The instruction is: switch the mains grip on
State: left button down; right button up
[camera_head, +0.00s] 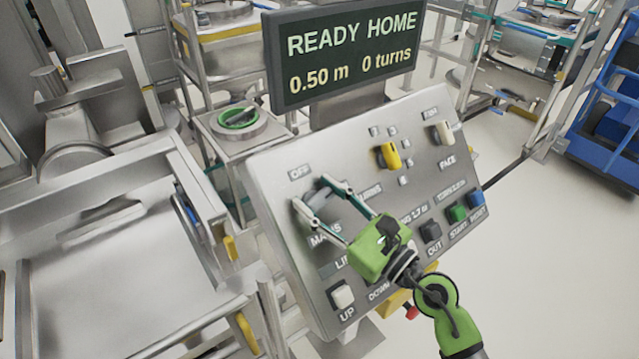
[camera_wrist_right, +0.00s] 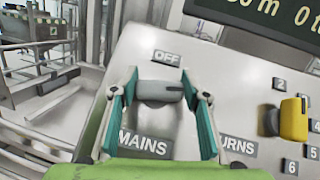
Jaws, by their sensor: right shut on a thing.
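The mains grip (camera_wrist_right: 160,91) is a grey turning knob on the sloping panel (camera_head: 285,240), between the OFF label (camera_wrist_right: 167,58) above it and the MAINS label below. My right gripper (camera_head: 312,192) reaches over the panel from the lower right. In the right wrist view its two green-edged fingers (camera_wrist_right: 162,93) stand on either side of the knob, shut on it. The knob's bar lies across from finger to finger. In the head view the fingers partly hide the knob. No ON label shows. My left gripper is not in view.
The display (camera_head: 345,50) reads READY HOME, 0.50 m, 0 turns. The panel also has a yellow turns knob (camera_head: 388,155), a pale knob (camera_head: 443,132), and green (camera_head: 457,213), blue (camera_head: 476,199), black (camera_head: 430,231) and white (camera_head: 342,296) buttons.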

jog(key=shift+r+m+t+h+p, duration=0.25)
jog(key=shift+m+t+h+p, duration=0.35)
jog(key=shift+m+p, duration=0.3)
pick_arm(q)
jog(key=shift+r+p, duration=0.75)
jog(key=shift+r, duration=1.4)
pick_arm(e)
jog(key=shift+f+m+t+h, duration=0.2)
jog(key=shift+m+t+h, duration=0.5)
jog(key=shift+m, duration=0.4)
jog(key=o, duration=1.1)
jog(key=shift+d, duration=0.1)
